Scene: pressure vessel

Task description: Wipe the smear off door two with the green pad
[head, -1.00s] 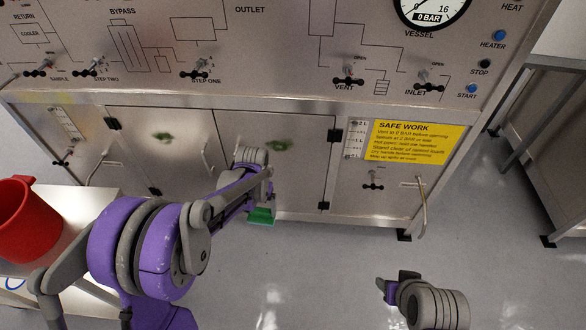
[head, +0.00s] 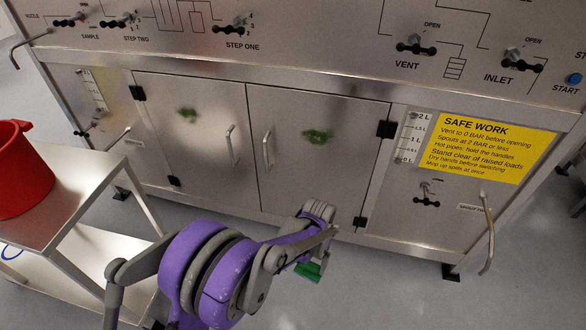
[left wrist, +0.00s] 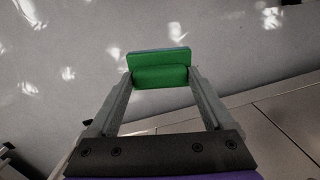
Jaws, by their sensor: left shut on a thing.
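The green pad (head: 309,271) is held in my left gripper (head: 313,262), in front of the bottom of the right-hand cabinet door (head: 300,175). In the left wrist view the pad (left wrist: 160,76) sits between the two finger ends. A dark green smear (head: 318,137) is high on that right-hand door, apart from and above the pad. The left-hand door (head: 205,160) has another green smear (head: 187,115). No door number is readable, so I cannot tell which is door two. My right gripper is not in view.
Vertical handles (head: 267,148) stand out near the middle seam of the doors. A control panel with valve knobs (head: 415,48) is above. A yellow safety sign (head: 485,147) is at right. A red bucket (head: 22,172) stands on a trolley (head: 75,195) at left.

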